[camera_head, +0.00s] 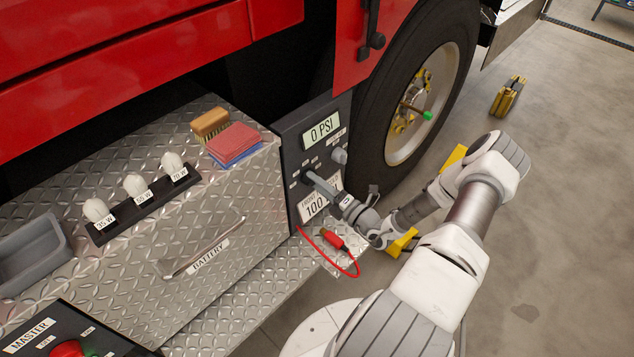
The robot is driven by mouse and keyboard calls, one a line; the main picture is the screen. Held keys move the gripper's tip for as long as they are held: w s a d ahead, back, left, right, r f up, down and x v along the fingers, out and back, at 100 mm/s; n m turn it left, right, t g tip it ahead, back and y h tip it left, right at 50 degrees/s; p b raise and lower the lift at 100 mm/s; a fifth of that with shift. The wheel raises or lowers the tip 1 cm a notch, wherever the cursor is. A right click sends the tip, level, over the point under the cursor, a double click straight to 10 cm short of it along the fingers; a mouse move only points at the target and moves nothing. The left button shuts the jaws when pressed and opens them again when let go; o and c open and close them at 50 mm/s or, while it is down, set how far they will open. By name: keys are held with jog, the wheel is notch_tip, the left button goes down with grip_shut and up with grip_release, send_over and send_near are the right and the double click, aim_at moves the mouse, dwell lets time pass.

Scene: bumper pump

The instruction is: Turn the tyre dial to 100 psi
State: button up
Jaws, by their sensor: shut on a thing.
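The dark tyre panel (290,207) stands upright beside the truck wheel. Its display (321,129) reads 0 PSI. The tyre dial (310,176) is a grey knob among small white marks, lower left on the panel, partly hidden by my gripper. My gripper (321,185) reaches it from the lower right and is shut on it. The exact grip and the dial's pointer are too small to tell. A white plate (313,206) below reads 100, with its upper line partly covered by my gripper.
A second grey knob (340,156) sits right of the dial. A red clip on a red cable (333,239) lies below the panel. The wheel (415,100) is close on the right. A brush (210,124) and sponges (233,143) lie on the step.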

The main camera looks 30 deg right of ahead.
jog(key=o, duration=1.4)
jog(key=shift+c, duration=0.2)
jog(key=p+v, duration=0.1)
jog(key=v, duration=1.6)
jog(key=shift+s, duration=0.25)
